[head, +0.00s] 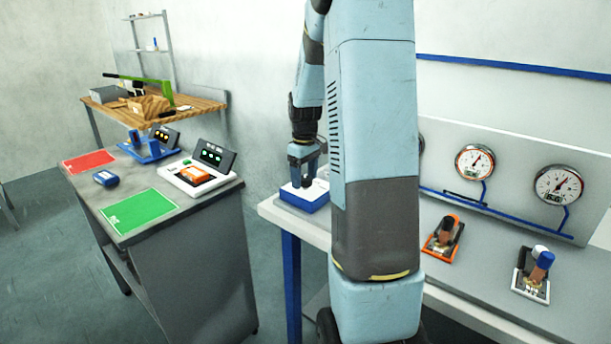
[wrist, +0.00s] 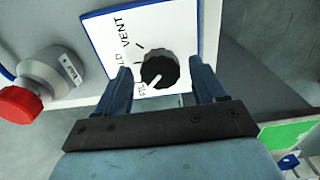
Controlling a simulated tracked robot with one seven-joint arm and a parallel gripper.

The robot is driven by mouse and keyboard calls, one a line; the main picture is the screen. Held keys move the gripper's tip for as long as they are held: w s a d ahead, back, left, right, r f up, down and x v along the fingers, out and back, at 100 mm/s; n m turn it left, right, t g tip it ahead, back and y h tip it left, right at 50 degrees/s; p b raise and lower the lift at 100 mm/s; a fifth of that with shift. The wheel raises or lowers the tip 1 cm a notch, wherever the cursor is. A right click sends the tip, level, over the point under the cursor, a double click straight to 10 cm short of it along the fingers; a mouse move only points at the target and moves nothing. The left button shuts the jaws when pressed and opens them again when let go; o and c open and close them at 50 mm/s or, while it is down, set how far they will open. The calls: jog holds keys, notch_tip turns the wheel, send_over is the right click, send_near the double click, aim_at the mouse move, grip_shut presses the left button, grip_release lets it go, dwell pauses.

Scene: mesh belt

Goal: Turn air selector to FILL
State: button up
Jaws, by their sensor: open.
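The air selector is a white-faced box with blue edges (head: 305,203), on the bench below my gripper (head: 306,172) in the head view. In the wrist view its face (wrist: 181,20) carries a black round knob (wrist: 160,66) and the lettering VENT, a partly hidden word ending in LD, and a partly hidden FIL. A white mark on the knob's lower left side points toward the FIL lettering. My gripper (wrist: 160,76) is open, one finger on each side of the knob, with visible gaps. In the head view the knob is hidden.
A red-capped grey fitting (wrist: 38,85) is left of the selector in the wrist view. Gauges (head: 475,162) and two valves, one orange-based (head: 442,238), one blue-handled (head: 535,270), lie right of my arm.

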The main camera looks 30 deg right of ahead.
aim_at(305, 177)
notch_tip(305, 177, up, 14)
jog(key=shift+f, duration=0.15)
dwell(0.5)
dwell(0.3)
